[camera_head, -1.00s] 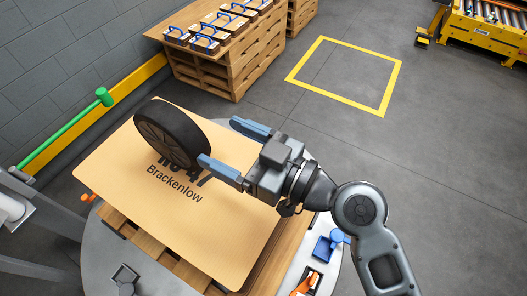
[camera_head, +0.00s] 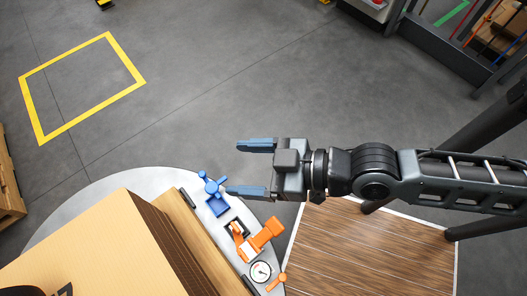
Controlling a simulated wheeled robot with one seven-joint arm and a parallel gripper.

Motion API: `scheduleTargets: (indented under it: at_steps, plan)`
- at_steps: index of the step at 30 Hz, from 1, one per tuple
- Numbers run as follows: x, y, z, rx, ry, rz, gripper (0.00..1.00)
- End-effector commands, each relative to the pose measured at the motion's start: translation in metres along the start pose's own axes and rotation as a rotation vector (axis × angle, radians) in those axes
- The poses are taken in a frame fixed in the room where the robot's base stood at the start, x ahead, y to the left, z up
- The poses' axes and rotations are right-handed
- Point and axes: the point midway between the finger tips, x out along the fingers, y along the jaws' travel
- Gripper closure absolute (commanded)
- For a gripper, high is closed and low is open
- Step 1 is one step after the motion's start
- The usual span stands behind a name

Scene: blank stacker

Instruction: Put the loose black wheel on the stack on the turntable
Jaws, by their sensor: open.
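The stack (camera_head: 90,235) of tan sheets fills the lower left and stands on the round grey turntable (camera_head: 110,183). A dark curved shape at the bottom left corner looks like the edge of the black wheel (camera_head: 18,291), on top of the stack. The rest of it is out of frame, so I cannot tell how it lies. My gripper (camera_head: 233,168) is open and empty, its two blue fingers pointing left. In the picture it is right of and above the stack, apart from it, near the turntable's right edge.
A blue clamp (camera_head: 212,187), an orange clamp (camera_head: 262,234) and a round gauge (camera_head: 260,271) sit at the turntable's right rim. A wooden floor panel (camera_head: 370,245) lies below my arm. Grey floor with a yellow outlined square (camera_head: 128,62) is clear.

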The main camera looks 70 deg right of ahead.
Motion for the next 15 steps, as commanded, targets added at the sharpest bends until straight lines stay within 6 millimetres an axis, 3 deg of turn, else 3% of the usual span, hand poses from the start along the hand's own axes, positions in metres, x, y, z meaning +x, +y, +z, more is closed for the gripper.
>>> scheduleTargets:
  at_steps: [1, 6, 10, 15]
  plan:
    - [-0.024, 0.004, 0.001, 0.01, -0.007, 0.043, 0.19]
    - [-0.081, 0.002, -0.012, 0.04, 0.01, 0.133, 0.19]
    - [-0.107, -0.004, -0.024, 0.057, 0.026, 0.164, 0.19]
    - [-0.12, -0.008, -0.032, 0.067, 0.035, 0.177, 0.19]
